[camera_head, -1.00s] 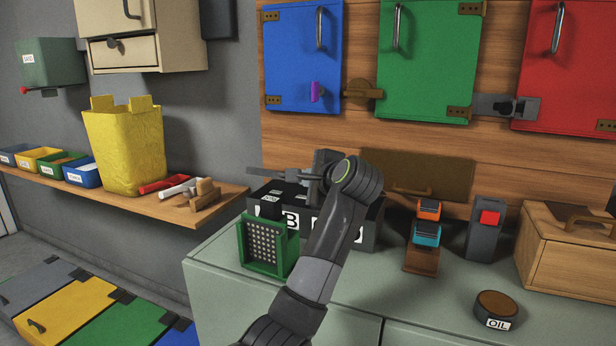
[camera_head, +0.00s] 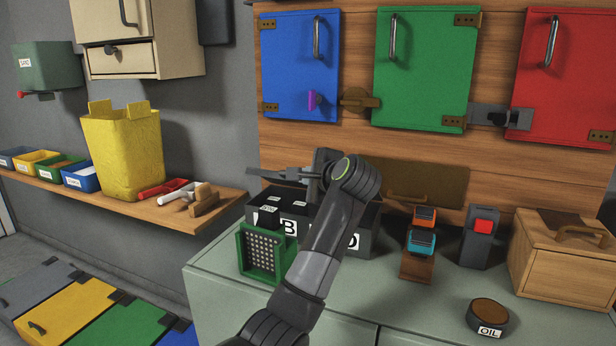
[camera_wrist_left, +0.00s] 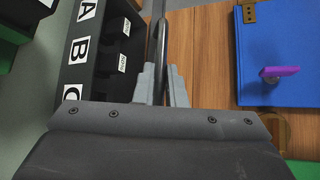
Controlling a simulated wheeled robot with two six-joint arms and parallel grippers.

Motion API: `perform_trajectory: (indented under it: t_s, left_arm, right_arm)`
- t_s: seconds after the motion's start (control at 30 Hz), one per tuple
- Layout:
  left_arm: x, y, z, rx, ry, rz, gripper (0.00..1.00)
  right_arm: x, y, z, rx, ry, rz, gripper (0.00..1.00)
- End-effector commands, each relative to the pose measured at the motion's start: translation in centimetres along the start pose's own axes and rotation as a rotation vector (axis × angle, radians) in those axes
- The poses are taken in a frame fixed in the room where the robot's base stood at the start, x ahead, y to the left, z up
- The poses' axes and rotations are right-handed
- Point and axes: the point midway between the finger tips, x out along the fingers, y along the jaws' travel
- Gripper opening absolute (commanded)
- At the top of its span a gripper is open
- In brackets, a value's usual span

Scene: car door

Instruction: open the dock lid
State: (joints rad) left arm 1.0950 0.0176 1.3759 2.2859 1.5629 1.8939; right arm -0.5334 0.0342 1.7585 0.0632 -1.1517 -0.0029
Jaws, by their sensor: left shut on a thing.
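The dock is a black box (camera_head: 369,238) with white letter labels on its front, standing on the grey-green cabinet against the wooden wall. Its inside, with small labelled black blocks, shows from above, and its lettered side (camera_wrist_left: 80,55) runs along the left of the left wrist view. My left gripper (camera_head: 300,176) is above the dock's left part. In the left wrist view its fingers (camera_wrist_left: 160,82) are closed around a thin grey bar (camera_wrist_left: 162,42), seemingly the dock lid's handle. My right gripper is not in view.
A green perforated holder (camera_head: 262,252) stands before the dock. Right of it are an orange and blue stand (camera_head: 418,250), a red-button box (camera_head: 479,240), an oil tin (camera_head: 489,312) and a wooden chest (camera_head: 560,258). Blue, green and red doors hang above.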

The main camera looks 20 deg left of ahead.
Motion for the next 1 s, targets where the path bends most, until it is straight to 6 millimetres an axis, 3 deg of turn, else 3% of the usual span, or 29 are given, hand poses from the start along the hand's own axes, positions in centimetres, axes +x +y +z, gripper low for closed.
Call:
perform_trajectory:
  t_s: [0.27,0.3,0.47,0.8,1.0]
  left_arm:
    - [0.0,0.0,0.0,-0.002,0.001,-0.001,0.00]
    - [0.0,0.0,0.0,-0.002,0.001,-0.001,0.12]
    - [0.0,0.0,0.0,-0.001,0.001,0.000,0.33]
    - [-0.3,0.0,-0.1,-0.001,0.001,-0.001,0.33]
    - [-3.3,0.0,-0.1,-0.003,0.005,-0.002,0.33]
  right_arm:
    - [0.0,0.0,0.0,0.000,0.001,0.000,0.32]
    - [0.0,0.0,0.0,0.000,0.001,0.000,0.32]
    - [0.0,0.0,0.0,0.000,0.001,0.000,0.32]
    - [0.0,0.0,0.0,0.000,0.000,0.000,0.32]
    - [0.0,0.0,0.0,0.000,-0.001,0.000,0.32]
